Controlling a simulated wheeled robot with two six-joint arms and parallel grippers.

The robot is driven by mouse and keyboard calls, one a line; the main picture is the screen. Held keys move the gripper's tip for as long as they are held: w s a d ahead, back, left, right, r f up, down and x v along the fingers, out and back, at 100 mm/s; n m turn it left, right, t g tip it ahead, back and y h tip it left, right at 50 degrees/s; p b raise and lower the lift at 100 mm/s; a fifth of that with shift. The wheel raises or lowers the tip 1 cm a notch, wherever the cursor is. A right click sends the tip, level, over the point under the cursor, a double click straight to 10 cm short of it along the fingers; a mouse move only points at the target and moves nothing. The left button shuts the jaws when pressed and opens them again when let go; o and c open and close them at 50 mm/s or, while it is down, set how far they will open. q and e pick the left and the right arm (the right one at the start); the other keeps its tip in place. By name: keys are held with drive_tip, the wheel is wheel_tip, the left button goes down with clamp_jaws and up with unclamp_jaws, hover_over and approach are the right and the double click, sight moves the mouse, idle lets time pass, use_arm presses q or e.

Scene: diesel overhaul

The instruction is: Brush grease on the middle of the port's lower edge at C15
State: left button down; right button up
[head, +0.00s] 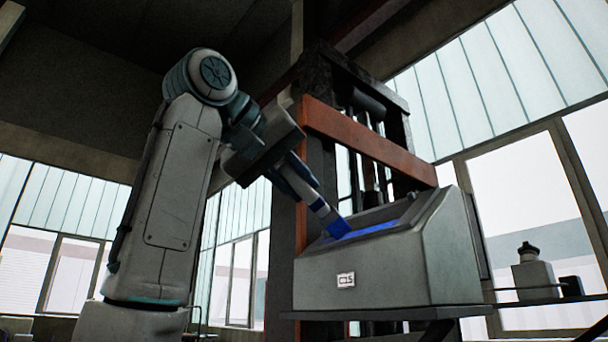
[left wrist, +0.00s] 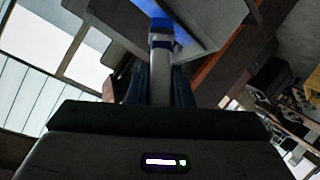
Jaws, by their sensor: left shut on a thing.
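The grey housing (head: 385,275) with a small white label (head: 346,280) stands at the centre right of the head view. The label is small but looks like C15. A blue area (head: 368,231), seemingly the port, lies in its sloped top. My left gripper (head: 302,184) is shut on a pale brush (head: 319,208) with a blue band, which points down and right. The brush's blue tip is at the left end of the blue area; I cannot tell if it touches. The left wrist view shows the brush (left wrist: 161,60) between the fingers. My right gripper is not in view.
A dark press-like frame with an orange crossbar (head: 365,142) rises behind the housing. A pale bottle with a dark cap (head: 533,274) stands on a shelf at the right. Open air lies left of the housing, below my left arm.

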use_arm(q)
drive_tip(key=w+a+p, duration=0.1)
drive_tip(key=w+a, duration=0.3)
drive_tip(key=w, duration=0.1)
drive_tip(key=shift+w+p, duration=0.25)
drive_tip(key=shift+p, duration=0.15)
idle(0.3)
drive_tip(key=shift+s, duration=0.1)
drive_tip(key=shift+s+a+r+p, duration=0.35)
drive_tip(key=shift+a+r+p, duration=0.15)
drive_tip(key=shift+r, duration=0.3)
drive_tip(key=shift+s+a+r+p, duration=0.3)
drive_tip(key=shift+a+r+p, duration=0.15)
drive_tip(key=shift+r, duration=0.3)
drive_tip(key=shift+s+a+r+p, duration=0.35)
drive_tip(key=shift+a+r+p, duration=0.15)
drive_tip(key=shift+r, duration=0.3)
drive_tip(key=shift+r, duration=0.1)
